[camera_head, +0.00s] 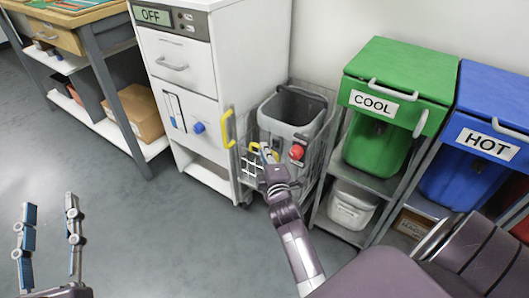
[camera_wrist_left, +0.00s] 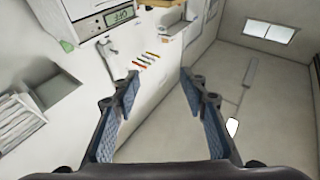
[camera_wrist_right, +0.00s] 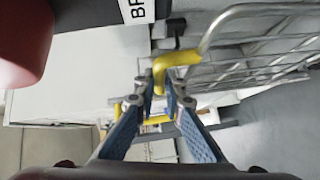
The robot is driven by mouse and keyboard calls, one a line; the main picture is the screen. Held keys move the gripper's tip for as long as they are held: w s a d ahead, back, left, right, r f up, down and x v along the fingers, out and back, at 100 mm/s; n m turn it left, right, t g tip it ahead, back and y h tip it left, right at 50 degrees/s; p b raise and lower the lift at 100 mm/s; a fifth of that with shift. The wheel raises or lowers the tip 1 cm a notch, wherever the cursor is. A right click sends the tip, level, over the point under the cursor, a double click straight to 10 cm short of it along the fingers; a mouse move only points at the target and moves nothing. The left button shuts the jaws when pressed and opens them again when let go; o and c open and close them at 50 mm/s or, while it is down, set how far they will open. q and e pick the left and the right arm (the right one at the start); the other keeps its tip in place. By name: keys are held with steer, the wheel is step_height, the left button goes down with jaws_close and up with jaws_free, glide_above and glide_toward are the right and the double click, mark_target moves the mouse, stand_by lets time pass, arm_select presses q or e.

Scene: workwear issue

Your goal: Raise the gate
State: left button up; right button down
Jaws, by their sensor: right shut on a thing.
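The gate is a grey wire-mesh panel (camera_head: 245,170) on the front of a wire cage beside the white cabinet. It also shows in the right wrist view (camera_wrist_right: 250,48). Its yellow handle (camera_wrist_right: 180,60) lies between the fingertips of my right gripper (camera_wrist_right: 168,85), which is shut on it. In the head view this gripper (camera_head: 262,156) partly hides the handle and the gate. My left gripper (camera_head: 48,215) is open and empty above the floor at lower left; its spread fingers also show in the left wrist view (camera_wrist_left: 158,78).
A grey bin (camera_head: 290,107) stands in the cage. A red knob (camera_head: 296,152) is close right of my right gripper. The white cabinet (camera_head: 250,50) has another yellow handle (camera_head: 227,128). Green COOL (camera_head: 400,70) and blue HOT (camera_head: 495,100) bins stand right. Floor at left is clear.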

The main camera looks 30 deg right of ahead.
arm_select(q)
step_height(320, 180, down, 6)
steer(key=w+g, duration=0.1)
steer(key=g, duration=0.2)
steer(key=shift+a+y+p, duration=0.2)
steer(key=shift+y+p, duration=0.1)
steer(key=shift+p, duration=0.05)
arm_select(e)
steer(key=shift+r, duration=0.35)
steer(key=c, duration=2.3)
jaws_free()
steer(key=shift+r, duration=0.1)
arm_select(q)
steer(key=shift+r, duration=0.1)
